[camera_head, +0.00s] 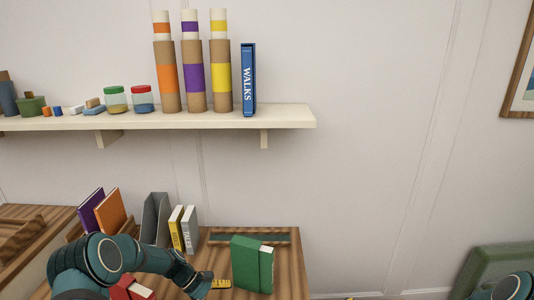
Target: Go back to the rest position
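My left arm comes in from the bottom left over the wooden desk (290,262). Its end, with the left gripper (203,286), is low in the picture beside a small yellow piece (221,283). The fingers are too small and cut off to show whether they are open or shut. Only a rounded part of my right arm shows at the bottom right corner; its gripper is out of the picture.
A green book (246,262) stands right of the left gripper. A grey holder (155,218), two slim books (182,229) and purple and orange books stand behind the arm. A wall shelf (290,116) above bears tubes, jars and a blue book (248,80).

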